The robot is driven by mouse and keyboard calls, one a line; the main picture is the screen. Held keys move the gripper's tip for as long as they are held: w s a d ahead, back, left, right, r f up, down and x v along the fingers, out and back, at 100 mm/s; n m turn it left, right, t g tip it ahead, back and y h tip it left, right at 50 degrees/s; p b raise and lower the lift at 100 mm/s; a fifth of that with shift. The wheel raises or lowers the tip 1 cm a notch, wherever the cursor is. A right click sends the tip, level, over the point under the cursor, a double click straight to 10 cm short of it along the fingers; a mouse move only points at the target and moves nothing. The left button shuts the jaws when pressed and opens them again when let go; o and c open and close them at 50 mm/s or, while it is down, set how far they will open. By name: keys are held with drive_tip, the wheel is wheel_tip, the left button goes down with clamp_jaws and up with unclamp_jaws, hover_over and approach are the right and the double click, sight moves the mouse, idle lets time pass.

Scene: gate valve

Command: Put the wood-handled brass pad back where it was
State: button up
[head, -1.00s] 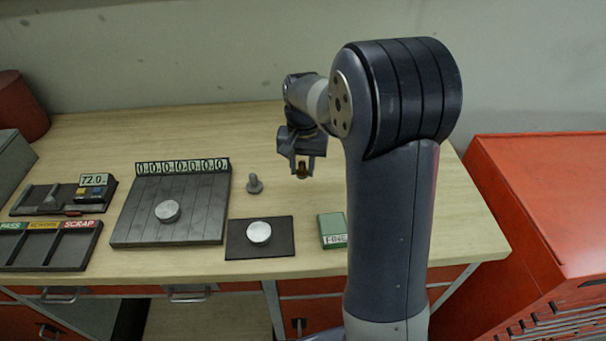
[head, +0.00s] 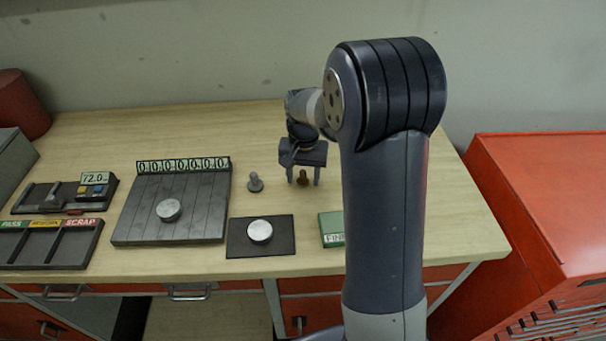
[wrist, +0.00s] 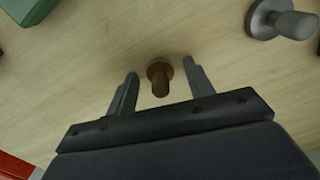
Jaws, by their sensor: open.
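The wood-handled brass pad (head: 303,178) stands upright on the bench, to the right of a grey pad. In the wrist view the pad (wrist: 160,76) shows its brown handle and round brass base between the fingers. My gripper (head: 303,180) is open, its two fingers on either side of the pad. In the wrist view the gripper (wrist: 160,84) has a clear gap between each finger and the handle. I cannot tell whether the fingertips touch the bench.
The grey pad (head: 255,183) stands close by; it also shows in the wrist view (wrist: 283,19). A dark plate with a silver disc (head: 260,232), a grooved plate (head: 135,225) and a green box (head: 331,222) lie nearer the front edge. The back of the bench is clear.

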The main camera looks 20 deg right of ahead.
sight(304, 171)
wheel_tip(304, 171, up, 12)
drive_tip(key=shift+r, duration=0.15)
idle(0.5)
drive_tip(key=shift+d, duration=0.15)
idle(1.1)
